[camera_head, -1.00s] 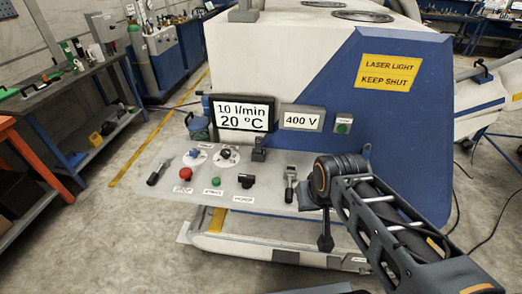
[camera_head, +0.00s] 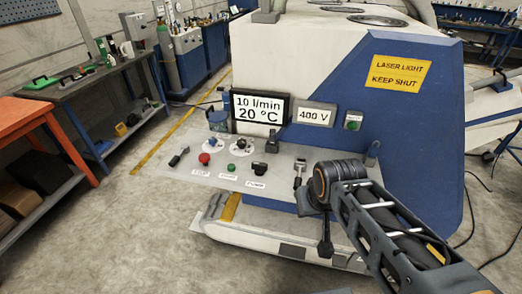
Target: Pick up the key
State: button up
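I cannot make out a key for certain; the parts on the control panel (camera_head: 228,184) are too small to tell. The panel carries a red button (camera_head: 204,158), a green button (camera_head: 231,167), a black switch (camera_head: 259,168), and blue and black knobs behind them. My arm reaches in from the lower right. Its dark end, seemingly my gripper (camera_head: 325,248), hangs down in front of the panel's right part, below the metal lever (camera_head: 299,172). Its fingers are too small and dark to read, and I see nothing held in it.
The white and blue machine (camera_head: 412,135) stands behind the panel, with a display (camera_head: 259,110) and a 400 V sign (camera_head: 315,115). A white bumper-like base (camera_head: 245,236) juts out below. A workbench (camera_head: 85,82) and an orange table (camera_head: 28,122) stand at left. The floor between is clear.

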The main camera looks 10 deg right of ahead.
aim_at(272, 132)
jog(key=u, duration=0.4)
jog(key=k, duration=0.95)
jog(key=u, duration=1.1)
jog(key=i, duration=1.9)
jog(key=z, duration=1.3)
jog(key=i, duration=0.6)
jog(key=z, duration=0.65)
